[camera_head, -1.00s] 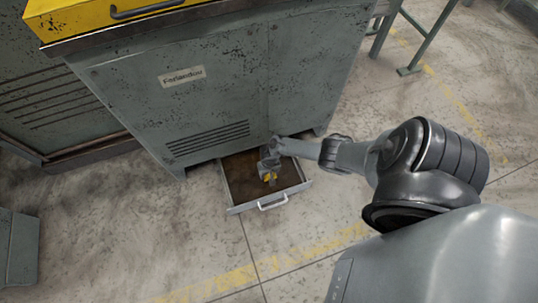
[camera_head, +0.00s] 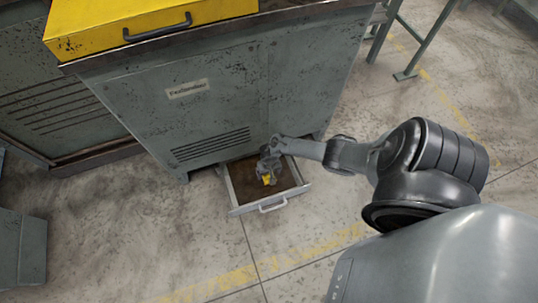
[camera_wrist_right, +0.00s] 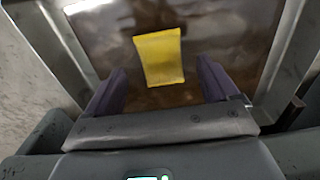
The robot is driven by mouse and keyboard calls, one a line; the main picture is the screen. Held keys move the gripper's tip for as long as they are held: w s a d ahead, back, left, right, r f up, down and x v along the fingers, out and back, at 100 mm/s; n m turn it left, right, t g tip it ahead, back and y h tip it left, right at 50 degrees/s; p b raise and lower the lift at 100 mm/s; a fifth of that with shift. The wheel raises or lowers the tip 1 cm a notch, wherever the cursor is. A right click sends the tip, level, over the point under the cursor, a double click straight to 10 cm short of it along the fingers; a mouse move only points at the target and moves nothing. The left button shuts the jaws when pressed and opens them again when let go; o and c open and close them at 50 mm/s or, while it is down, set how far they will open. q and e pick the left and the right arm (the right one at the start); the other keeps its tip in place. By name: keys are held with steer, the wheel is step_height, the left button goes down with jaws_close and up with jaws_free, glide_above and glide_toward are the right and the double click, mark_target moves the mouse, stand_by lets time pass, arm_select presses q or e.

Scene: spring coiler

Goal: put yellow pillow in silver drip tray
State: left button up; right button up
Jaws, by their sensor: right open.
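The silver drip tray (camera_head: 236,209) is pulled out at the foot of the grey machine, with a brown, stained floor. The yellow pillow (camera_head: 266,180) is in the tray area under my right gripper (camera_head: 268,172), which partly hides it. In the right wrist view the yellow pillow (camera_wrist_right: 160,56) shows over the tray's brown floor, ahead of and between the spread fingers of my right gripper (camera_wrist_right: 162,88). The fingers are open with gaps on both sides of the pillow. The tray's metal side wall (camera_wrist_right: 66,52) shows at the left. My left gripper is out of view.
The grey machine (camera_head: 225,95) stands directly behind the tray, with a yellow drawer or cover (camera_head: 120,22) on top. The tray's handle (camera_head: 273,205) sticks out at its front. The concrete floor (camera_head: 200,245) in front is clear.

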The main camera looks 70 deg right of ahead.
mark_target(269, 177)
steer(key=w+a+r+n+t+p, duration=0.3)
steer(key=a+r+n, duration=0.5)
steer(key=a+r, duration=0.95)
steer(key=s+a+r+n, duration=0.1)
steer(key=s+r, duration=0.2)
steer(key=r, duration=0.4)
steer(key=s+a+r+n+p, duration=0.1)
steer(key=s+a+r, duration=0.1)
steer(key=r, duration=0.6)
steer(key=s+a+r+n, duration=0.1)
steer(key=s+r, duration=0.2)
steer(key=r, duration=0.5)
steer(key=shift+s+a+n+t, duration=0.25)
steer(key=shift+s+n+t, duration=0.05)
steer(key=shift+s, duration=0.1)
steer(key=shift+r, duration=0.15)
